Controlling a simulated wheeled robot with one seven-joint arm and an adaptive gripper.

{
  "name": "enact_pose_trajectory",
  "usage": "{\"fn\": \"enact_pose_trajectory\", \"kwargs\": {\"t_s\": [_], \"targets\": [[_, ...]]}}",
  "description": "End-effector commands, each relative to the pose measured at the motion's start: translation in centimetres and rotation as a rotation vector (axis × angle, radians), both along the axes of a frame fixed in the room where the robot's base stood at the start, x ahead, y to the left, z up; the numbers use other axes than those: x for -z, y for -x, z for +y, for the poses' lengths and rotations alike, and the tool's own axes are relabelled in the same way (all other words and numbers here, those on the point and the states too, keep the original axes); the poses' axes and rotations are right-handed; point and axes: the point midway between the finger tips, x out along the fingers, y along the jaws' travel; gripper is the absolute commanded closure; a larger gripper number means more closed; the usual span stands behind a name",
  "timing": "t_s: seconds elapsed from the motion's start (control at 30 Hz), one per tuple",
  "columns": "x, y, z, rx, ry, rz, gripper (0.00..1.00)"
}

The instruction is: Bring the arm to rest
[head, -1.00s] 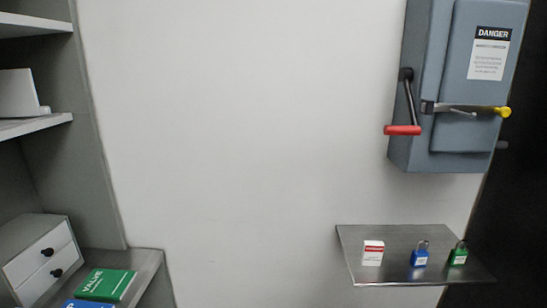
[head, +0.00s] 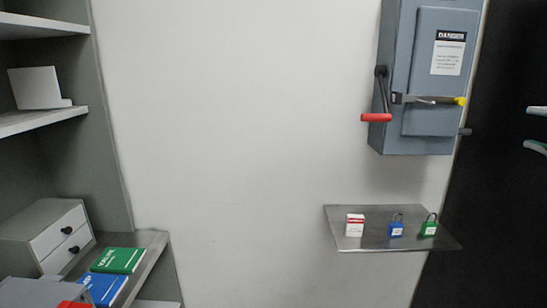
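My gripper (head: 535,129) shows only at the right edge of the head view. Two pale, greenish fingertips point left, one above the other, with a clear gap between them. Nothing is seen between the tips. They are in front of the dark area right of the grey switch box (head: 430,75) and apart from the box. The rest of my gripper and the arm are out of view.
The box has a red-handled lever (head: 376,117) and a yellow-tipped bar (head: 461,101). Below, a metal wall shelf (head: 345,217) holds a small white-and-red box (head: 354,226), a blue padlock (head: 396,229) and a green padlock (head: 429,228). Shelving (head: 110,150) stands left. The wall between is bare.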

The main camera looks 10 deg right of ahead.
Motion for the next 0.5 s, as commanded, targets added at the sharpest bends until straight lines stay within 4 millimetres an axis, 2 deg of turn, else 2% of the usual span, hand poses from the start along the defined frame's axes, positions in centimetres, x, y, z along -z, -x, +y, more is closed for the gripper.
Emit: {"fn": "enact_pose_trajectory", "kwargs": {"t_s": [0.27, 0.37, 0.47, 0.5], "targets": [[1.3, -2.7, 5.4, -0.144, 0.006, 0.088, 0.61], [2.2, -3.7, 8.3, -0.219, 0.014, 0.140, 0.61], [3.3, -4.7, 11.9, -0.310, 0.031, 0.206, 0.61], [3.9, -5.0, 13.7, -0.354, 0.044, 0.240, 0.61]]}}
